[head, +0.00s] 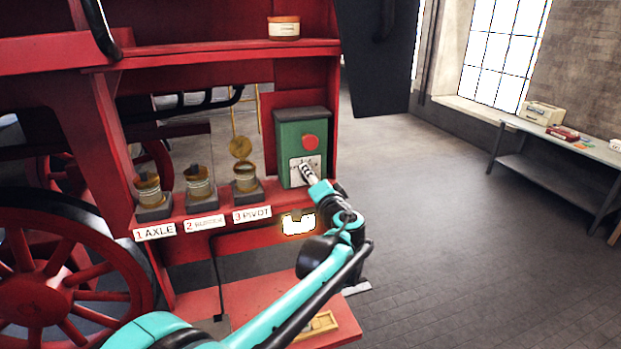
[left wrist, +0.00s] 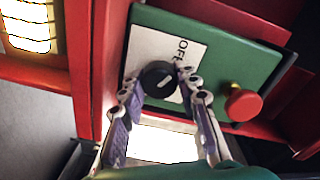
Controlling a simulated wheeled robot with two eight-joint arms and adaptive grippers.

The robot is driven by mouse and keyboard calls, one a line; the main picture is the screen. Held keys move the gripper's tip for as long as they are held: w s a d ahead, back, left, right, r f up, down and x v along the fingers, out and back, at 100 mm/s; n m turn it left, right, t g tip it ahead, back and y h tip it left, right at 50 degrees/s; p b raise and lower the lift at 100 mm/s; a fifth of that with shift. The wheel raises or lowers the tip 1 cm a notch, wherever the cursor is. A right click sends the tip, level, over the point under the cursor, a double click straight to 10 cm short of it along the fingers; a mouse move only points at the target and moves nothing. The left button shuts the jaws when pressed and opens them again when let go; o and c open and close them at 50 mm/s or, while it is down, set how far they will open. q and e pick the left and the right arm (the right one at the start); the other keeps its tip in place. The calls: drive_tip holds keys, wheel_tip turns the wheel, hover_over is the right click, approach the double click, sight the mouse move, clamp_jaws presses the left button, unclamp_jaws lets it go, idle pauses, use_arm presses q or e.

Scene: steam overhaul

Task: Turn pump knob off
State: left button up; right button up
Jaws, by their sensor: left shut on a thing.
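The green pump box (head: 290,140) stands on the red shelf, with a red button (head: 310,142) on its front. Its black knob (left wrist: 158,79) sits on a white plate marked OFF (left wrist: 150,50) in the left wrist view. My left gripper (head: 307,172) comes in from the left and reaches the white plate below the red button. In the left wrist view my left gripper (left wrist: 155,85) has its two fingers on either side of the knob, shut on it. The gripper hides the knob in the head view. My right gripper is not in view.
Several brass-topped cups stand left of the box, the nearest being the pivot cup (head: 246,178). A tin (head: 284,28) sits on the upper shelf. A side table (head: 560,150) stands at right. The floor between is clear.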

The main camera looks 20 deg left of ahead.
use_arm(q)
drive_tip(key=shift+f, duration=0.1)
drive_tip(key=o, duration=1.2)
drive_tip(key=shift+c, duration=0.2)
drive_tip(key=v, duration=1.2)
